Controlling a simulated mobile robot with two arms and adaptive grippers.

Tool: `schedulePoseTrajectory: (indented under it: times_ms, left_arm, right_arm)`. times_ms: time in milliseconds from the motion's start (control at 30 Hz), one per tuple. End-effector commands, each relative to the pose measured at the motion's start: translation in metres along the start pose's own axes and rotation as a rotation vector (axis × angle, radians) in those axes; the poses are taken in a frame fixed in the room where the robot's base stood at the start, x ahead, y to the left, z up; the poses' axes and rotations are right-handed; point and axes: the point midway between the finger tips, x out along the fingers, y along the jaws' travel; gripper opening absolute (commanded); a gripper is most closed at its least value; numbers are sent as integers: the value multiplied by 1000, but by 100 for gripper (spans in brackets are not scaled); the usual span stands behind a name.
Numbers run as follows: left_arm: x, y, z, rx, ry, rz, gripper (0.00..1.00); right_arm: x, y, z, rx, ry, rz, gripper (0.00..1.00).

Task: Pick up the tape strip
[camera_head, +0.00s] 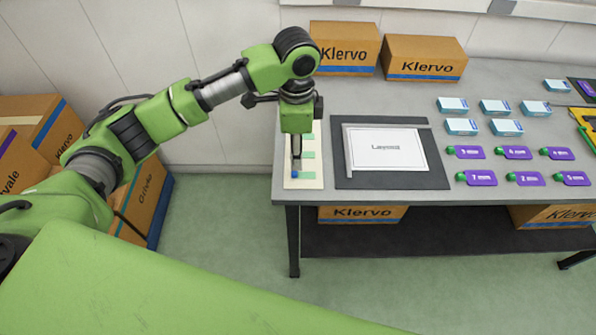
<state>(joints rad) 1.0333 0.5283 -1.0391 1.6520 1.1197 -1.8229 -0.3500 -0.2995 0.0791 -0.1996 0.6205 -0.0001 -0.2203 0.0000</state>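Green tape strips (308,154) lie across a cream card (303,184) at the left end of the grey table. My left gripper (296,168) points straight down over the card, with its fingertips near the strip closest to the front edge. A small blue spot shows at the fingertips. Whether the fingers touch or hold a strip cannot be told, as the gripper hides part of the card. My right gripper is not in view.
A dark mat (390,181) with a white "Layout" sheet (386,148) lies just right of the card. Cardboard boxes (424,58) stand at the back.

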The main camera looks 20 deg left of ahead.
Motion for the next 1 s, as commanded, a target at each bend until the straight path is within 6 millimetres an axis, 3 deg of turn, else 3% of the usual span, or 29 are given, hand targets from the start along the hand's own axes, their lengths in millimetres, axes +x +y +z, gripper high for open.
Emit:
schedulePoseTrajectory:
  times_ms: [267,600,867,1000]
  left_arm:
    - [23,0,1,-1,-1,1,35]
    - [67,-1,2,-1,0,-1,35]
    - [71,-1,2,0,0,-2,35]
    - [71,-1,2,0,1,-2,8]
  right_arm:
    - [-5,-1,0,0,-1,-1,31]
    - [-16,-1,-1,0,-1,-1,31]
    - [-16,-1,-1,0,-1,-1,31]
    - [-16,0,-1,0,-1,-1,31]
